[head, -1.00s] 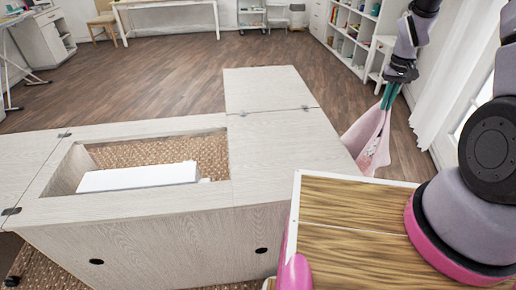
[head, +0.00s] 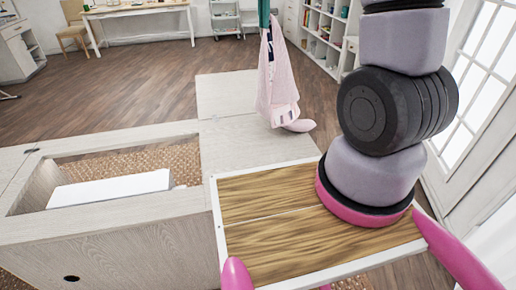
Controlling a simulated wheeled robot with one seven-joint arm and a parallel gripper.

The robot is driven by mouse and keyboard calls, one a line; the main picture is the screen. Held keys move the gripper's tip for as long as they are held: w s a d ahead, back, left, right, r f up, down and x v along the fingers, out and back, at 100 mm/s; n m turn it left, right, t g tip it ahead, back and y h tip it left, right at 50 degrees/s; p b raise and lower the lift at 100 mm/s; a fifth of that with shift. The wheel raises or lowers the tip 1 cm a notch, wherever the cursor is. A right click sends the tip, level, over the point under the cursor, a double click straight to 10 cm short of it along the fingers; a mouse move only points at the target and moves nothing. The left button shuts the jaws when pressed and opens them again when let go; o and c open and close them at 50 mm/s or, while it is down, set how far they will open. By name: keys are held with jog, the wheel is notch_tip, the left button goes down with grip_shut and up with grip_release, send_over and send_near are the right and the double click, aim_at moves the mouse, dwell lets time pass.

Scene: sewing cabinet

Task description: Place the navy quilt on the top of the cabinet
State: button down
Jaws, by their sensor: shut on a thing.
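My gripper (head: 264,20) shows only by its teal fingers at the top edge of the head view. It is shut on a pale pink cloth (head: 277,78) with a few small dark marks, which hangs down in folds. No plainly navy quilt shows; I cannot tell whether this cloth is the quilt's other side. The cloth hangs in front of the right part of the pale wood-grain cabinet top (head: 245,143), its lower end bending right near the top's far right edge. I cannot tell whether it touches the top.
The cabinet has an open well at the left, with a white block (head: 108,188) inside. A hinged leaf (head: 226,93) extends at the back. White shelves (head: 325,38) and a white table (head: 137,10) stand far back. The wooden floor between is clear.

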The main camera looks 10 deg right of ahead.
jog(key=s+a+r+m, duration=0.2)
jog(key=s+r+m, duration=0.3)
jog(key=r, duration=0.5)
jog(key=s+a+r+m, duration=0.1)
jog(key=s+r+m, duration=0.1)
jog(key=r+m, duration=0.6)
notch_tip(320, 180, down, 8)
jog(key=n, duration=0.1)
jog(key=shift+r+n, duration=0.25)
jog(key=shift+n, duration=0.15)
jog(key=shift+a, duration=0.1)
